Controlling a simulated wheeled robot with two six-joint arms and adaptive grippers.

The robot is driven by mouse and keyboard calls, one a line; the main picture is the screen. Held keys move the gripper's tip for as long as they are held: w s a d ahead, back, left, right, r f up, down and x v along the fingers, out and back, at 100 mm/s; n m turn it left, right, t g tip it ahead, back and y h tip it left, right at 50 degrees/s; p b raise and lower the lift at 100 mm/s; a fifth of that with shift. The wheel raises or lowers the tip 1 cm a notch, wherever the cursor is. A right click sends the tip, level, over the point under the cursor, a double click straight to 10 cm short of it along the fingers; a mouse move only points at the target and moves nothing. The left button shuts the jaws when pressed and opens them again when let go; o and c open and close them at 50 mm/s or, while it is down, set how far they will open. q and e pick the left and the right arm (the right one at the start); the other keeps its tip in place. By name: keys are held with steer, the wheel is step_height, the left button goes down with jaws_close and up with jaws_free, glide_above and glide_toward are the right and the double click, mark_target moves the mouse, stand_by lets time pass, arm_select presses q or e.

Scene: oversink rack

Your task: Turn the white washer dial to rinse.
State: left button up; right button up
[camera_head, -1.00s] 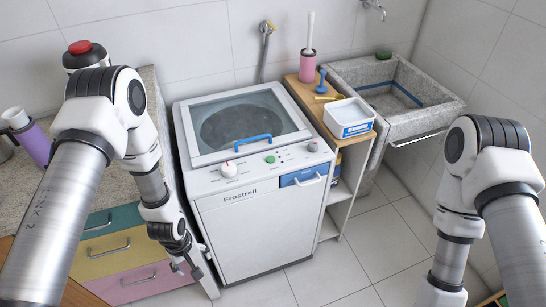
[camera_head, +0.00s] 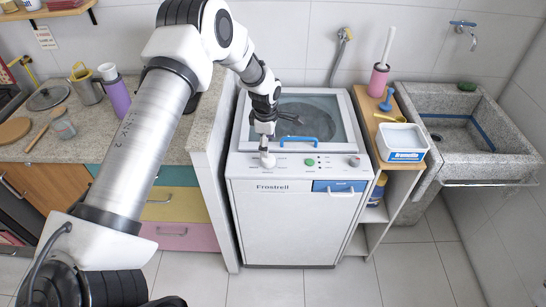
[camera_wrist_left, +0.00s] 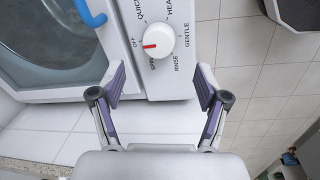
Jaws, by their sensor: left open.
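The white washer (camera_head: 290,215) stands in the middle of the head view, its lid shut. Its white dial (camera_head: 267,160) sits at the left of the front control strip. In the left wrist view the dial (camera_wrist_left: 160,40) has a red mark pointing left, toward OFF. RINSE is printed just below and right of the dial, with SPIN beside it. My left gripper (camera_head: 266,140) is just above the dial in the head view. In the wrist view its open fingers (camera_wrist_left: 160,78) are empty, with the dial ahead between their tips. I see no contact. My right gripper is out of view.
A blue lid handle (camera_head: 298,141), a green button (camera_head: 310,162) and a red-topped knob (camera_head: 354,161) are near the dial. A shelf with a white tub (camera_head: 402,142) and a stone sink (camera_head: 470,145) stand at right. A counter (camera_head: 110,145) is at left.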

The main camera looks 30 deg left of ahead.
mark_target(268, 160)
arm_select(q)
steer(key=f, duration=0.2)
steer(key=f+p, duration=0.1)
steer(key=f, duration=0.4)
steer(key=shift+w+a+f+p, duration=0.3)
steer(key=shift+w+f+p, duration=0.05)
steer(key=c, duration=1.2)
